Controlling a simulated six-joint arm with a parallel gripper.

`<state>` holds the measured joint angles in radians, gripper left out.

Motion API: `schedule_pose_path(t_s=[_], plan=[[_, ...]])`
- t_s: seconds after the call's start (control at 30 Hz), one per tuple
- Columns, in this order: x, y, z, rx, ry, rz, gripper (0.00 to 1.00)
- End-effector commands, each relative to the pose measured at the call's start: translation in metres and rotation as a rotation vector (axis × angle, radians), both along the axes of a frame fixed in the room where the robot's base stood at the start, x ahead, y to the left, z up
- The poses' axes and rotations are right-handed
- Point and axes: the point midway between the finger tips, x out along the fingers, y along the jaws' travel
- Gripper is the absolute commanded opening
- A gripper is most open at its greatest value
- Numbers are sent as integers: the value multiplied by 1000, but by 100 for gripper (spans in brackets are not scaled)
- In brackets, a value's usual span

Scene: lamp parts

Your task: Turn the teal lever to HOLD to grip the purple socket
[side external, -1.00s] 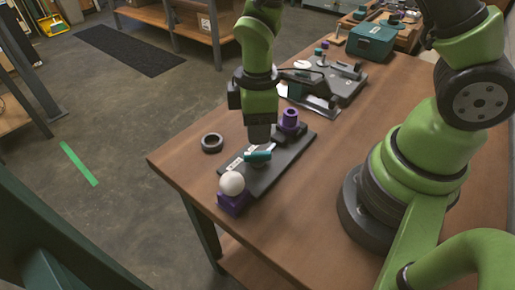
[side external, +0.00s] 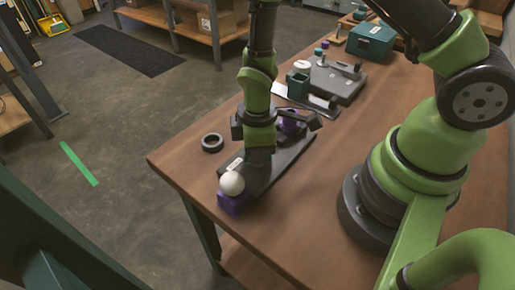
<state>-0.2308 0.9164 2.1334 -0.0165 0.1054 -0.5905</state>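My gripper (side external: 259,158) points down at the dark fixture plate (side external: 288,162), low over the spot between the plate's white label and the purple socket. The teal lever is hidden behind the gripper. I cannot tell whether the fingers touch it or how far apart they are. The purple socket (side external: 289,126) stands on the plate just behind and right of the gripper, partly covered by it.
A white ball-shaped bulb (side external: 232,183) sits on a purple block (side external: 233,204) at the plate's near end. A dark ring (side external: 212,142) lies to the left. Behind stand a grey fixture (side external: 338,80) and a teal box (side external: 371,42). Bare tabletop (side external: 315,215) lies to the right.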

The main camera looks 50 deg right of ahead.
Motion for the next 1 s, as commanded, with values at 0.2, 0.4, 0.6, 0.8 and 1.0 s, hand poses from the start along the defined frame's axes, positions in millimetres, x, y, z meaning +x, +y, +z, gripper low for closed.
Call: schedule_pose_path(t_s=[0.2, 0.4, 0.6, 0.8, 1.0], plan=[[0, 0, 0, 0, 0, -3, 0], [0, 0, 0, -1, 1, -45, 0], [0, 0, 0, -1, 1, -160, 0], [0, 0, 0, -1, 2, -335, 0], [0, 0, 1, -1, 2, -526, 0]])
